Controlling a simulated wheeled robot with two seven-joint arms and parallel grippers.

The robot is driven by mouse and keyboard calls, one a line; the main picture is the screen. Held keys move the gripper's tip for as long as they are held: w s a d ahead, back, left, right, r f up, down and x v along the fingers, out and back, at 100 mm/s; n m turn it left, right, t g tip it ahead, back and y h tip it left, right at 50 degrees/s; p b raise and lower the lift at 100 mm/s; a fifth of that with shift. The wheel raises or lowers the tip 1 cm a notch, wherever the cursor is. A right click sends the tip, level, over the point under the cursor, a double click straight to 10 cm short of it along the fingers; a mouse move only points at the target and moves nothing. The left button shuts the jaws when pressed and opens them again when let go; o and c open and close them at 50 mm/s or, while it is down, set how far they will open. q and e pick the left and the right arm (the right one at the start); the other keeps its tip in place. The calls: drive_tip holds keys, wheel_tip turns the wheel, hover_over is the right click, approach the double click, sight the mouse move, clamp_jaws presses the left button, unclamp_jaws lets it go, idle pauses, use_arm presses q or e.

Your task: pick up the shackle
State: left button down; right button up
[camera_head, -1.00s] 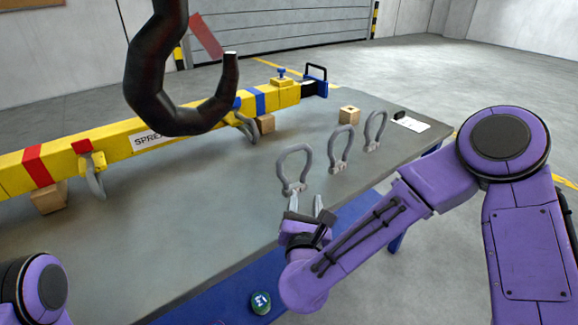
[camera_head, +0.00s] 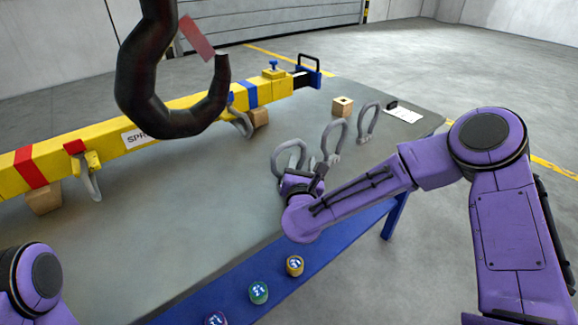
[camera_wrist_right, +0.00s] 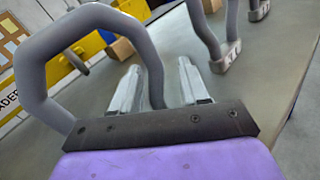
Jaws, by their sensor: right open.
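Three grey shackles stand upright in a row on the table's right side: the near shackle (camera_head: 289,147), the middle shackle (camera_head: 345,128) and the far shackle (camera_head: 370,115). My right gripper (camera_head: 305,180) is low at the near shackle, its fingertips partly hidden. In the right wrist view the near shackle (camera_wrist_right: 33,75) looms at the left. One limb of its bow shows between the two open fingers (camera_wrist_right: 160,88); I cannot tell whether they touch it. The near shackle's lower part is hidden by the gripper. My left gripper is out of view.
A yellow spreader beam (camera_head: 110,145) lies on wooden blocks across the table (camera_head: 190,210). A large dark hook (camera_head: 135,85) hangs in front of it. A small wooden block (camera_head: 342,106) and a white card (camera_head: 403,115) lie at the back right. Several round cans stand along the blue front.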

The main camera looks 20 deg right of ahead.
sight(291, 144)
clamp_jaws()
drive_tip(key=shift+r, duration=0.6)
drive_tip(key=s+a+r, duration=0.1)
drive_tip(key=r, duration=0.1)
drive_tip(key=s+a+r, duration=0.1)
drive_tip(key=r, duration=0.2)
drive_tip(key=s+a+r, duration=0.1)
drive_tip(key=a+r, duration=0.1)
drive_tip(key=r, duration=0.1)
drive_tip(key=shift+b, duration=0.3)
drive_tip(key=s+a+r+b, duration=0.1)
drive_tip(key=s+a+r, duration=0.3)
drive_tip(key=a, duration=0.3)
drive_tip(key=shift+s, duration=0.85)
